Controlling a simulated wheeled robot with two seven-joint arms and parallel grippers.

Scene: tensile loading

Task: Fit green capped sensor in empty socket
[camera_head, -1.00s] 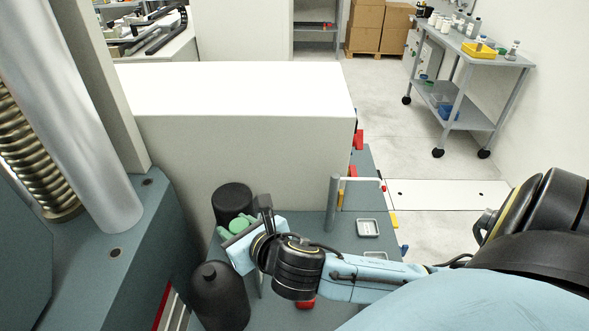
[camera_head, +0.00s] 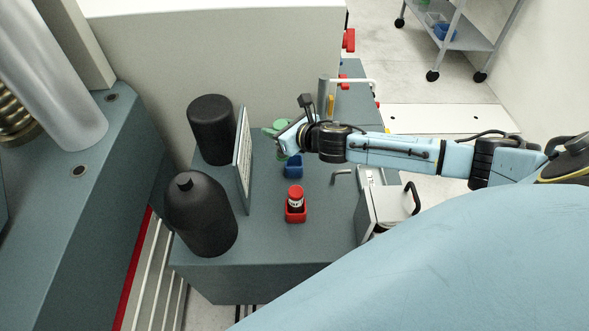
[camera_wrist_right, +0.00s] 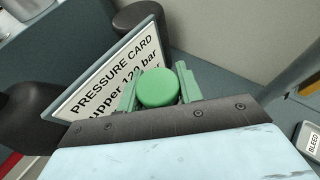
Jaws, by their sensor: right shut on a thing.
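A green capped sensor (camera_wrist_right: 157,87) sits between the green fingers of my right gripper (camera_wrist_right: 157,90) in the wrist view. The fingers are shut on it, and only its round green cap shows clearly. In the head view my right gripper (camera_head: 276,130) is over the grey bench, with the sensor mostly hidden at its tip. A small blue socket (camera_head: 292,167) stands on the bench just below the gripper in the picture; I cannot tell whether the sensor touches it. A red socket (camera_head: 296,215) nearer the front holds a red capped sensor (camera_head: 295,193). My left gripper is not in view.
An upright pressure card (camera_head: 243,160) stands left of the gripper. Two black cylinders, one rear (camera_head: 211,130) and one front bottle-shaped (camera_head: 201,215), stand beyond it. A grey-white box (camera_head: 385,205) with a black handle is at right. Bench room around the red socket is clear.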

